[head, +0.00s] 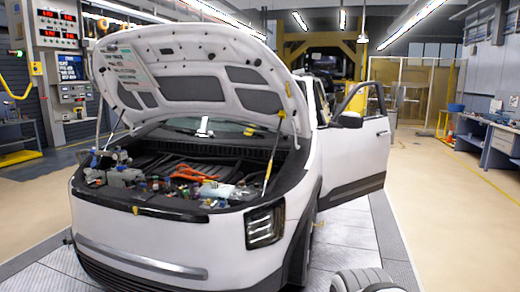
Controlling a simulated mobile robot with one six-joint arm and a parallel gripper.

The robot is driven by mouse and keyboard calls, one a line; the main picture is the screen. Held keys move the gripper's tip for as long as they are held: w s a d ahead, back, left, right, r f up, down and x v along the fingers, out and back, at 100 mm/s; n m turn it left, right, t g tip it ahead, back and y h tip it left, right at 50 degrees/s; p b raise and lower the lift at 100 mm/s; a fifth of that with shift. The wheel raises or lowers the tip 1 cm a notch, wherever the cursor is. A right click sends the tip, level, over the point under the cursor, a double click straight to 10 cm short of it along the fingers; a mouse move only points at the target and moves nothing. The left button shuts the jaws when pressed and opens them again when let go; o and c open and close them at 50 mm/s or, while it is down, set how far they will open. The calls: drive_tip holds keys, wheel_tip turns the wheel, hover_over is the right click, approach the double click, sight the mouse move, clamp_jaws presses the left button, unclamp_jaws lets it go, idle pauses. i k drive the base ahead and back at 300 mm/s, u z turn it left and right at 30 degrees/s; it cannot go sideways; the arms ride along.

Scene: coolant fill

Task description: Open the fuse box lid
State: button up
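A white car (160,235) stands in front of me with its hood (235,55) raised and its engine bay (200,175) open. Several small parts crowd the front of the bay. They are too small for me to tell which is the fuse box or how its lid stands. Orange cables (187,173) lie in the middle of the bay, and grey parts (125,177) sit at its left. My gripper is not in view. Only a white rounded part, probably of my own arm, shows at the bottom edge, right of the car's front.
A thin prop (270,163) stands at the bay's right side. The right front door (358,155) is open and juts out. A control cabinet (62,60) stands at the left, a workbench (490,140) at the right. The floor (450,215) right of the car is clear.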

sight(239, 195)
drive_tip(key=i, duration=1.55)
drive_tip(key=u, duration=0.35)
drive_tip(key=i, duration=1.1)
drive_tip(key=u, duration=0.1)
